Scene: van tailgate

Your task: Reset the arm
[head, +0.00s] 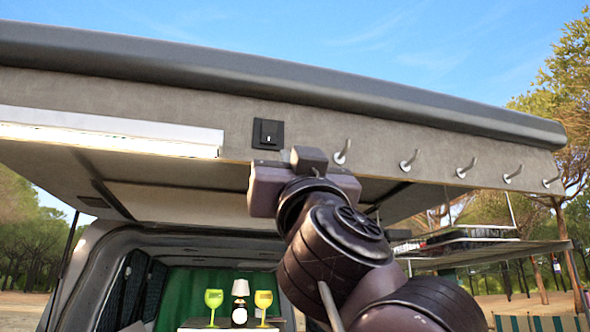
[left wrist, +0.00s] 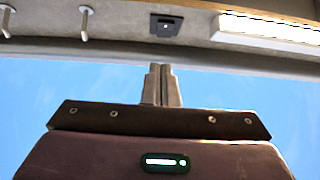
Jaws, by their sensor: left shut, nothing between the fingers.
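My left arm rises from the lower right of the head view. Its dark gripper (head: 308,160) is raised in front of the tailgate's grey panel, just right of and below a black switch (head: 268,134). In the left wrist view, the two fingers (left wrist: 161,84) are together with nothing between them. The switch also shows there (left wrist: 167,25), beyond the fingertips and apart from them in the picture. The exact gap in depth is hard to judge. My right gripper is in neither view.
A white light bar (head: 110,132) is on the panel left of the switch. Several metal hooks (head: 409,160) run along it to the right. A side shelf (head: 490,251) is at right.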

